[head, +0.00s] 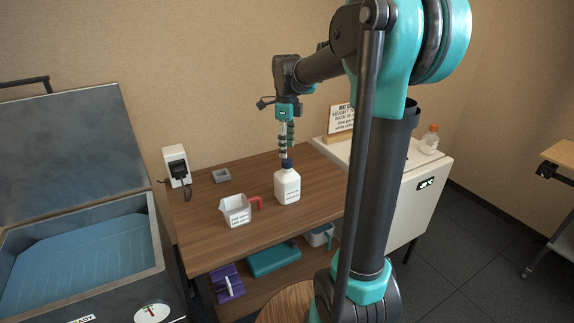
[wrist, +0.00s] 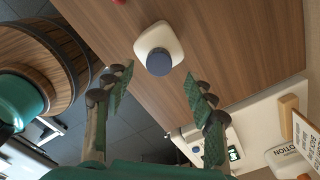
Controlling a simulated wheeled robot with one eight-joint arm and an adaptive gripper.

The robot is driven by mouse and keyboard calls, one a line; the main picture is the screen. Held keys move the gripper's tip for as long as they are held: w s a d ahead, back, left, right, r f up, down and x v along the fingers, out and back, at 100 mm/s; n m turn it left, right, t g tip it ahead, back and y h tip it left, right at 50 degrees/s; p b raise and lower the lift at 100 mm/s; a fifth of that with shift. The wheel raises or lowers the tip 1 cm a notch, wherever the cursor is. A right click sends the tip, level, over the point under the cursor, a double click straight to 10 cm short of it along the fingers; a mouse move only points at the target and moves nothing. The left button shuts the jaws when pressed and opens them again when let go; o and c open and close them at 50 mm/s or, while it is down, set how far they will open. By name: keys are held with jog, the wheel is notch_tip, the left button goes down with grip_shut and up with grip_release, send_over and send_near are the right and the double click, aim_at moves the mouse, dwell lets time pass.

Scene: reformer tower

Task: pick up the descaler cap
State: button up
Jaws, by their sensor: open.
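The descaler cap (head: 287,163) is dark blue and sits on top of a white bottle (head: 287,187), which stands upright on the wooden table. In the wrist view the cap (wrist: 159,62) is a round blue disc on the white bottle (wrist: 160,40), ahead of my fingertips. My gripper (head: 286,147) is just above the cap in the head view, pointing down. In the wrist view my gripper (wrist: 157,75) is open, with one finger to each side of the cap and nothing between them. I cannot tell whether a finger touches the cap.
A white measuring jug (head: 236,211) with a red handle stands left of the bottle on the table (head: 205,248). A small grey dish (head: 221,175) lies behind it. A white cabinet (head: 424,200) is at the right, bearing a sign (head: 340,119) and an orange-capped bottle (head: 429,140).

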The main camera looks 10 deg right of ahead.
aim_at(287, 160)
jog(key=shift+f, duration=2.2)
jog(key=c, duration=0.9)
